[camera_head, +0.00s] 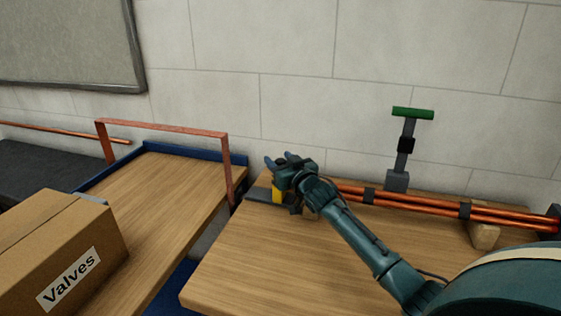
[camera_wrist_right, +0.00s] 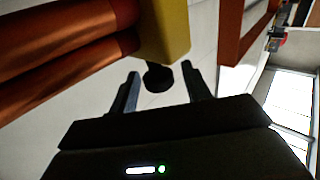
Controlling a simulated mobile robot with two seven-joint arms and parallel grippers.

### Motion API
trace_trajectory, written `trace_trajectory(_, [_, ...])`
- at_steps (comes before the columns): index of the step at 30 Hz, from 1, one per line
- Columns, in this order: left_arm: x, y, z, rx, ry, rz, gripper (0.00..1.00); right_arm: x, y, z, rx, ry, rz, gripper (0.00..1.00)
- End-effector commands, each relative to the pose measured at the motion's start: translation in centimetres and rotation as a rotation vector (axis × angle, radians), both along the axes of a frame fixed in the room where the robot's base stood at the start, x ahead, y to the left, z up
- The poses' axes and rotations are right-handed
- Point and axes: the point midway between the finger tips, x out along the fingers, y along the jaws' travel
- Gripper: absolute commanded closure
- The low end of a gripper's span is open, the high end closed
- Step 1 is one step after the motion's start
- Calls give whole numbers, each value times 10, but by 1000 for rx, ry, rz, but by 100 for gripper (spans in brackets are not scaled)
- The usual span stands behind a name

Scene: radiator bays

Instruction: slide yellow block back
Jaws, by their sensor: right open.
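The yellow block (camera_head: 278,192) stands at the far left corner of the right wooden bench, on a dark base (camera_head: 259,194), partly hidden by my right gripper (camera_head: 283,160). In the right wrist view the yellow block (camera_wrist_right: 166,28) is at the top, with a round black piece (camera_wrist_right: 158,77) below it. My right gripper (camera_wrist_right: 158,82) is open in that view, and its two fingers are on either side of the black piece. I cannot tell whether they touch it. My left gripper is not in view.
Copper pipes (camera_head: 415,206) run along the back of the right bench (camera_head: 260,260), below a green-topped handle (camera_head: 412,112). A red metal arch (camera_head: 165,127) stands over the left bench. A cardboard box (camera_head: 60,250) marked Valves is at lower left. The right bench's front is clear.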

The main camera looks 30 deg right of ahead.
Motion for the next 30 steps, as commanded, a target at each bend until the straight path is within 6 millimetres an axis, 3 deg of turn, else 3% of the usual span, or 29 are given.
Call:
trace_trajectory(7, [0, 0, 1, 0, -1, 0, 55, 0, 0, 0, 1, 0, 0, 53])
trace_trajectory(24, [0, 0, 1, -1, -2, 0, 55, 0, 0, 0, 1, 0, 0, 99])
trace_trajectory(30, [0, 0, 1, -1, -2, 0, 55, 0, 0, 0, 1, 0, 0, 100])
